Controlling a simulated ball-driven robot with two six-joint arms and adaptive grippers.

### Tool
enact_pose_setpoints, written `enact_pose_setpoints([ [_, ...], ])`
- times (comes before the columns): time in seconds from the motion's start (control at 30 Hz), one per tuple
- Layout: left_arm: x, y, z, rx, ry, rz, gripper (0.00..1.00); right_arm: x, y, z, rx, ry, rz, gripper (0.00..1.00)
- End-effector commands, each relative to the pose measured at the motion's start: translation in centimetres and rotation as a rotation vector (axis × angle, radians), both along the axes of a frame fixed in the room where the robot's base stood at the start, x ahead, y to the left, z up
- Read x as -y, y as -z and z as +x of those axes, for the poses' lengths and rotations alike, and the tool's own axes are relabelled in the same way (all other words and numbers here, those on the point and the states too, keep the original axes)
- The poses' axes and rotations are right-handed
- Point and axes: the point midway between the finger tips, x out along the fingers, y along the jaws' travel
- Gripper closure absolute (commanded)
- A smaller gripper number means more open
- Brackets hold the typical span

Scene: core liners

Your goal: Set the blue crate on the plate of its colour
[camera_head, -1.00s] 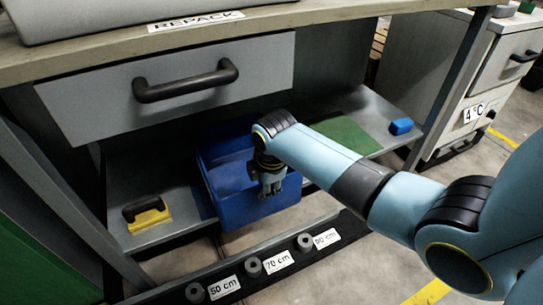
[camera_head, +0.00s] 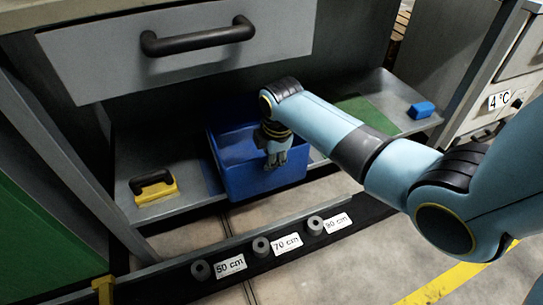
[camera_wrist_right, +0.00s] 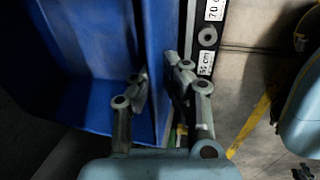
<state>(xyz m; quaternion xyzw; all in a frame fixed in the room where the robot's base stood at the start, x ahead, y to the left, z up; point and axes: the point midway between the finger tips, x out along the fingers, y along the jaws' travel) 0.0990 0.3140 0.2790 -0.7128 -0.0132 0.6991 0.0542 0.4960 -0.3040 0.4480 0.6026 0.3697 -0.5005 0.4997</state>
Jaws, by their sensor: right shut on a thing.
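The blue crate (camera_head: 262,180) is an open box on the low shelf under the drawer, with its front part at or over the shelf's front edge. My right gripper (camera_head: 275,160) reaches down over its front wall and is shut on that wall. In the right wrist view the crate's wall (camera_wrist_right: 157,60) runs between the fingers (camera_wrist_right: 160,95). A dark blue flat patch (camera_head: 209,178) shows just left of the crate and may be the blue plate; the crate hides the rest. A green plate (camera_head: 364,113) lies on the shelf to the right. My left gripper is not in view.
A yellow block with a black handle (camera_head: 154,188) is on the shelf at left. A small blue block (camera_head: 421,110) sits at the right end. The closed drawer (camera_head: 195,45) hangs above. A rail with grey knobs (camera_head: 262,247) and distance labels runs in front.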

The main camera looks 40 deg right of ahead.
Motion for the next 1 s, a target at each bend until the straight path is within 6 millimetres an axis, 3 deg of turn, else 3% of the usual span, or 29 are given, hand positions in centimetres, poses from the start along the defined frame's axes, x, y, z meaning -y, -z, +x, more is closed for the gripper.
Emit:
enact_pose_setpoints([
  [0.27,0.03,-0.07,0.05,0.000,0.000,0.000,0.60,0.00,-0.17,0.22,0.006,0.000,0.000,1.00],
  [0.3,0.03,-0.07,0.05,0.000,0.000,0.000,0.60,0.00,-0.16,0.21,0.006,0.000,0.000,0.86],
  [0.47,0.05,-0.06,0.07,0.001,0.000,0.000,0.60,0.00,-0.09,0.14,0.004,0.000,0.000,0.65],
  [1.0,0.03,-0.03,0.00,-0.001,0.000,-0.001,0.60,-0.01,0.06,-0.05,-0.001,0.000,0.000,0.64],
])
